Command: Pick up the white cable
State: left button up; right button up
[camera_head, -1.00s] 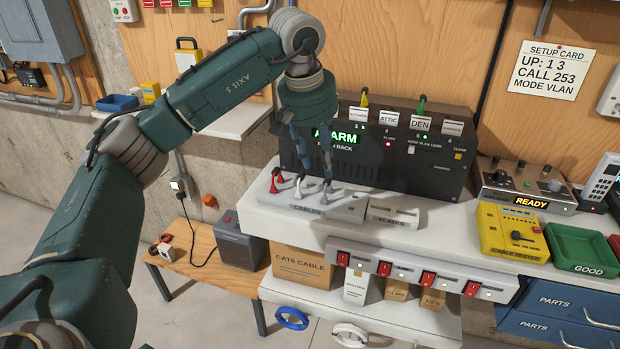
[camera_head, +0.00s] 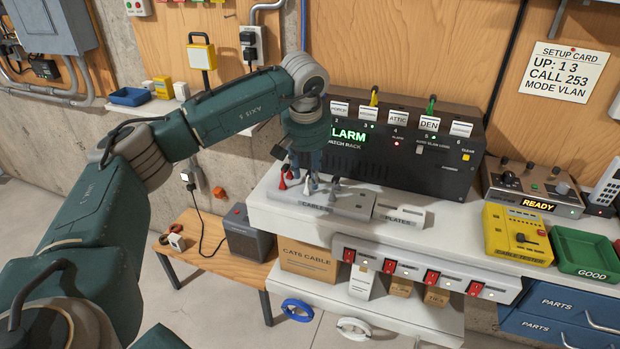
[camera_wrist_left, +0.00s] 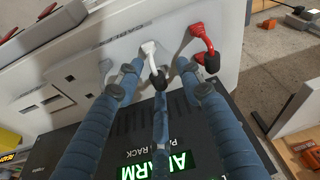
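The white cable (camera_head: 308,187) shows as a white plug with a dark tip, standing in the holder marked CABLES (camera_head: 350,205) on the white bench. It also shows in the wrist view (camera_wrist_left: 150,50). A red cable (camera_head: 283,182) stands to its left and a grey one (camera_head: 335,185) to its right in the head view. My left gripper (camera_head: 307,178) points down over the white cable. In the wrist view its blue-grey fingers (camera_wrist_left: 157,72) are spread around the white plug, with gaps between them and the plug. My right gripper is out of view.
The black patch rack (camera_head: 410,150) stands close behind the holder. The PLATES holder (camera_head: 402,215) is to its right. A yellow cable tester (camera_head: 515,235) and green GOOD tray (camera_head: 585,250) stand further right. A switch strip (camera_head: 425,275) runs below the bench edge.

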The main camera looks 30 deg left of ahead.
pick_arm(q)
jog(key=shift+w+f, duration=0.1)
jog(key=shift+f, duration=0.1)
grip_shut()
jog(key=shift+r, duration=0.1)
jog(key=shift+r, duration=0.6)
notch_tip(320, 180, up, 19)
jog(key=b, duration=0.1)
jog(key=shift+f, duration=0.15)
